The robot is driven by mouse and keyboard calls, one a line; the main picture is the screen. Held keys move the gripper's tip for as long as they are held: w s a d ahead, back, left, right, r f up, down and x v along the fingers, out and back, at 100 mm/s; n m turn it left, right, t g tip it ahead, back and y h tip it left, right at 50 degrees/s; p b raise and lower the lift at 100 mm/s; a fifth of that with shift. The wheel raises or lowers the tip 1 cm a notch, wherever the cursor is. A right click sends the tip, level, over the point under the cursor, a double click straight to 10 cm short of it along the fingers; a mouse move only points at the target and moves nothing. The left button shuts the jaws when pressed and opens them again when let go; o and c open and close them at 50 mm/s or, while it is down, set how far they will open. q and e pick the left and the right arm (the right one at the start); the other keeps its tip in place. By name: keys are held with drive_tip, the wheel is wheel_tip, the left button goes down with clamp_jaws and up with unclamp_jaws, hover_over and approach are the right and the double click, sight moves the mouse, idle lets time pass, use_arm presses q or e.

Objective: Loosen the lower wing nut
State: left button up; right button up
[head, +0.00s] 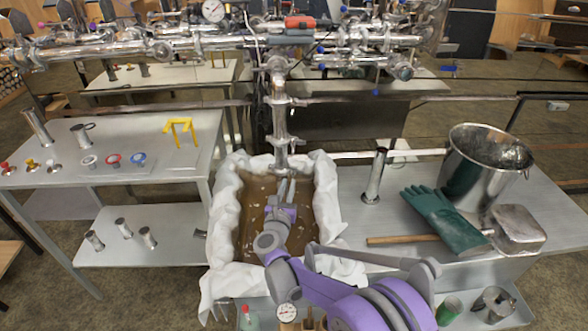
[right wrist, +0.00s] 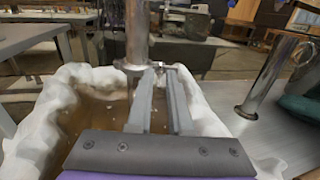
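A vertical steel pipe (head: 280,118) hangs from the pipework with clamp fittings along it. Its lower end (head: 281,163) is above a cloth-lined pan of brown liquid. In the right wrist view, the pipe (right wrist: 137,35) ends in a flange just left of my fingertips. I cannot clearly make out the lower wing nut; a small metal part shows near the fingertips. My right gripper (head: 287,188) points up toward the pipe's lower end, over the pan. Its fingers (right wrist: 162,72) stand apart with a narrow gap. I cannot tell whether they touch anything. My left gripper is not in view.
The pan's white cloth (head: 325,190) surrounds the liquid. On the right bench are a steel cylinder (head: 375,176), green gloves (head: 446,220), a large pot (head: 480,170) and a wooden-handled scoop (head: 515,228). A left table holds a yellow stand (head: 180,130), coloured rings and metal tubes.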

sight(294, 174)
drive_tip(key=x, duration=1)
drive_tip(key=shift+w+d, duration=0.15)
drive_tip(key=shift+w, duration=0.1)
clamp_jaws()
